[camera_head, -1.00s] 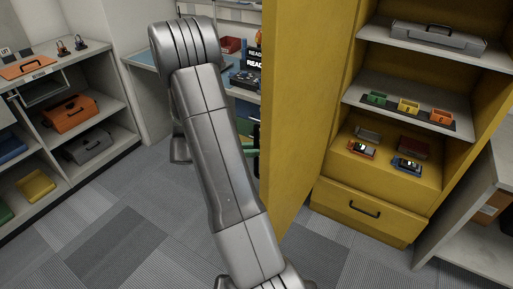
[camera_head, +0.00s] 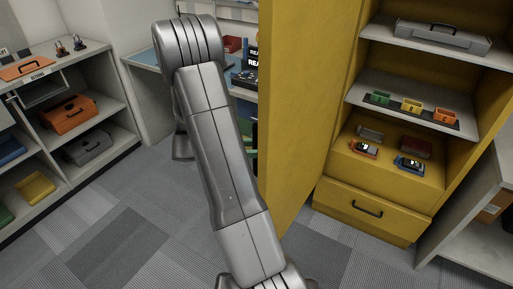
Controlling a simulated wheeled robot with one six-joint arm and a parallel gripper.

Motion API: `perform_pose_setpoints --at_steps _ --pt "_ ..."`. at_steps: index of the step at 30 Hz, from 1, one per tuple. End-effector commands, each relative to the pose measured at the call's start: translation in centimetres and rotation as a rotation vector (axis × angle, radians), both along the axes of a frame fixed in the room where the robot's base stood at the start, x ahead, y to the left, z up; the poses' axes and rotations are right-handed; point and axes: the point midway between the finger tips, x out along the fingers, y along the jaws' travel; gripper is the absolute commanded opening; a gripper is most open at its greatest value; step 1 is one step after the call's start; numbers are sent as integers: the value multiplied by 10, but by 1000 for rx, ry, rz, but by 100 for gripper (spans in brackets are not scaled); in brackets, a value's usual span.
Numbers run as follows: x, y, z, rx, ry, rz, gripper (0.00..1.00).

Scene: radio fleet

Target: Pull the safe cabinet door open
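The yellow safe cabinet (camera_head: 372,206) stands at the right with its inside open to view. Its yellow door (camera_head: 308,110) stands swung wide open, edge toward me, between my arm and the cabinet. Inside are a grey case (camera_head: 440,38) on the top shelf, green, yellow and orange bins (camera_head: 411,105) on the middle shelf, and several small devices (camera_head: 411,164) below. A drawer with a black handle (camera_head: 367,208) is closed at the bottom. My grey arm rises through the middle, left of the door. My gripper is not visible; the door's far face and handle are hidden.
A shelf unit (camera_head: 103,112) at the left holds an orange toolbox (camera_head: 69,114), a grey case (camera_head: 87,146) and a yellow bin (camera_head: 36,187). A blue-topped bench (camera_head: 146,60) stands behind my arm. A grey shelf is at the far right. Carpet (camera_head: 130,222) in front is clear.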

Motion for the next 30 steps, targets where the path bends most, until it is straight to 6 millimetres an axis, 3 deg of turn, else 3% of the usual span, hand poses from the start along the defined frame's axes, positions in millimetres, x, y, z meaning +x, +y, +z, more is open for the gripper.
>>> perform_pose_setpoints --at_steps 8,11,20,30 --pt "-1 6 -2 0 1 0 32" --pt "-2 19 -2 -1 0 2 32" --pt "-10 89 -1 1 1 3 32" --pt "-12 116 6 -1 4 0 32"
